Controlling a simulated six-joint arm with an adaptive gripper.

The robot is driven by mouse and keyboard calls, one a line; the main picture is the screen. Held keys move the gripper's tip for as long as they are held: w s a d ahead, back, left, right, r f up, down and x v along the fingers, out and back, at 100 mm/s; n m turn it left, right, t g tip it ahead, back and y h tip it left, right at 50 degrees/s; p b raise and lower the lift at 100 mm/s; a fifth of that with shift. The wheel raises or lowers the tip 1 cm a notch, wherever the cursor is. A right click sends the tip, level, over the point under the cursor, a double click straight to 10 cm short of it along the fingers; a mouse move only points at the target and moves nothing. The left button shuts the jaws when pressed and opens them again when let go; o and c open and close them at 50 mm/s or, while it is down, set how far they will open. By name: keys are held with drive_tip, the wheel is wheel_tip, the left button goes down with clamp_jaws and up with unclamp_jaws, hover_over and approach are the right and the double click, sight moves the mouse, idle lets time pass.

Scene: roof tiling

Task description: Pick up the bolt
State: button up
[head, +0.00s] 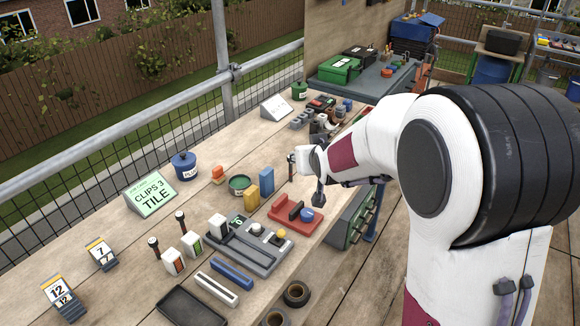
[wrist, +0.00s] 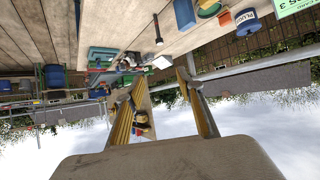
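An upright bolt-like piece (head: 291,167) with a dark thin shaft and a wider head stands on the table, just right of a blue block (head: 267,180) in the head view. In the wrist view, which is upside down, the bolt (wrist: 157,30) hangs at the top, ahead of and between the fingers in picture width. My gripper (wrist: 162,76) is open there, its two fingers wide apart with nothing between them. In the head view my gripper (head: 318,192) is close to the bolt, on its right and apart or touching, I cannot tell; it is partly hidden by my wrist.
A red tray (head: 295,213) lies in front of the gripper, with a grey fixture (head: 248,245) left of it. Two similar upright pieces (head: 154,246) stand further left. A yellow block (head: 252,198) and green tin (head: 240,185) are near. A railing (head: 150,130) runs behind the table.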

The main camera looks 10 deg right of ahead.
drive_tip(key=w+f+t, duration=0.1)
drive_tip(key=w+f, duration=0.4)
drive_tip(key=w, duration=0.2)
drive_tip(key=t, duration=0.2)
approach(291, 169)
drive_tip(key=r, duration=0.1)
drive_tip(key=w+r, duration=0.1)
drive_tip(key=r, duration=0.2)
drive_tip(key=shift+w+d+r, duration=0.1)
drive_tip(key=shift+w+d, duration=0.05)
drive_tip(key=shift+d, duration=0.15)
drive_tip(key=shift+w, duration=0.15)
drive_tip(key=shift+x, duration=1.15)
drive_tip(key=shift+w, duration=0.15)
drive_tip(key=shift+a+f+x, duration=0.1)
drive_tip(key=shift+a+x, duration=0.05)
drive_tip(key=shift+x, duration=1.1)
drive_tip(key=shift+a+f+x, duration=0.15)
drive_tip(key=shift+x, duration=1.05)
